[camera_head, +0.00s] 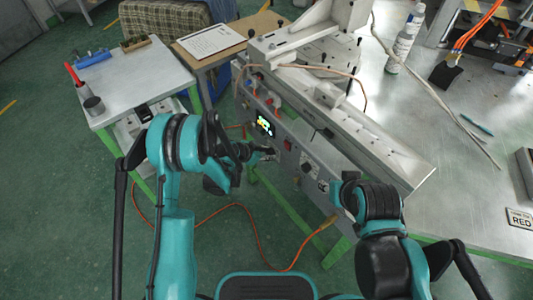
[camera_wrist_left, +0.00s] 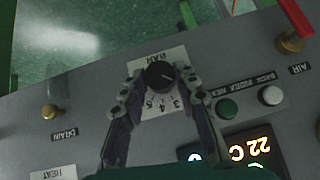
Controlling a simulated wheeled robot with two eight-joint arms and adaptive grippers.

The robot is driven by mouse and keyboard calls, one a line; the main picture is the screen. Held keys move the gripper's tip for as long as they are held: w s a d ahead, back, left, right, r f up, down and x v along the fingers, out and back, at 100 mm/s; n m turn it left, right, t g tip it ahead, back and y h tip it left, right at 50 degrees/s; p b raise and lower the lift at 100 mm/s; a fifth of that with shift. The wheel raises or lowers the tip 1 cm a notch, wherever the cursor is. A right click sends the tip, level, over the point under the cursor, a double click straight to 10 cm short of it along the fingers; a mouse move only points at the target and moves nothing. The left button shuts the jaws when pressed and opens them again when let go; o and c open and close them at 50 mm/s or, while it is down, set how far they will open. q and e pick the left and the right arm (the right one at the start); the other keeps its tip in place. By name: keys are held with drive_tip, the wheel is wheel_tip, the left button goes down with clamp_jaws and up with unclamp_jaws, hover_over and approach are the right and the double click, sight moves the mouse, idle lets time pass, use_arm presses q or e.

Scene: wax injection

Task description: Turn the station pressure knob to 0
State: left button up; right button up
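The pressure knob (camera_wrist_left: 160,75) is a round black knob with a pale pointer line, on a white dial plate (camera_wrist_left: 157,111) marked BAR. In the left wrist view the dial is upside down. The numerals 3, 4 and 5 show below the knob; the pointer line slants toward the lower right. My left gripper (camera_wrist_left: 163,80) has one finger on each side of the knob, with a small gap visible at least on the right. In the head view my left gripper (camera_head: 264,153) is at the front panel of the station (camera_head: 310,150) and hides the knob.
Green and white buttons (camera_wrist_left: 227,108), a lit display (camera_wrist_left: 250,150) and brass AIR (camera_wrist_left: 290,42) and DRAIN (camera_wrist_left: 50,111) valves surround the knob. In the head view, an orange hose (camera_head: 240,207) lies on the floor below. A side table (camera_head: 135,78) stands left.

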idle(0.4)
use_arm(q)
drive_tip(key=n+g+h, duration=0.1)
drive_tip(key=g+h, duration=0.1)
drive_tip(key=n+g+h, duration=0.1)
drive_tip(key=shift+w+a+f+n+g, duration=0.1)
drive_tip(key=shift+w+a+n+g, duration=0.2)
drive_tip(key=shift+w, duration=0.1)
drive_tip(key=n+g+h, duration=0.2)
drive_tip(key=shift+w+a+f+h, duration=0.1)
drive_tip(key=shift+f+h, duration=0.05)
drive_tip(key=shift+h, duration=0.25)
drive_tip(key=shift+g, duration=0.3)
drive_tip(key=o, duration=1.2)
drive_tip(key=shift+c, duration=0.2)
drive_tip(key=v, duration=1.2)
